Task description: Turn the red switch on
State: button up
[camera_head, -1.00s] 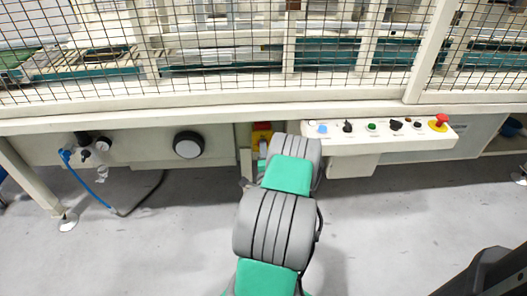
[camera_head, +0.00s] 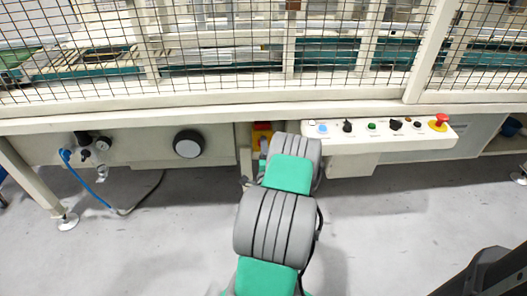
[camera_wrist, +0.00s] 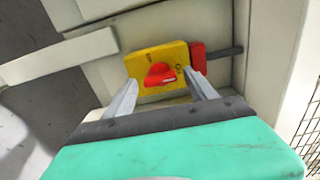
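The red switch (camera_wrist: 160,74) is a red knob on a yellow plate (camera_wrist: 146,60), seen ahead of my gripper in the wrist view. In the head view the yellow and red switch unit (camera_head: 262,132) shows only in part behind my arm, under the machine's frame. My gripper (camera_wrist: 161,92) is open, with one finger to the left and one to the right of the knob in the picture. No contact with the knob is visible. In the head view my fingers are mostly hidden by my arm.
A white control panel (camera_head: 375,146) with several buttons and a red emergency stop (camera_head: 440,120) is to the right. A black round dial (camera_head: 188,145) and a blue hose (camera_head: 88,186) are to the left. A red block (camera_wrist: 197,58) sits beside the yellow plate.

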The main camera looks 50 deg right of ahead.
jog(key=b+v, duration=0.1)
jog(key=v, duration=0.7)
dwell(0.4)
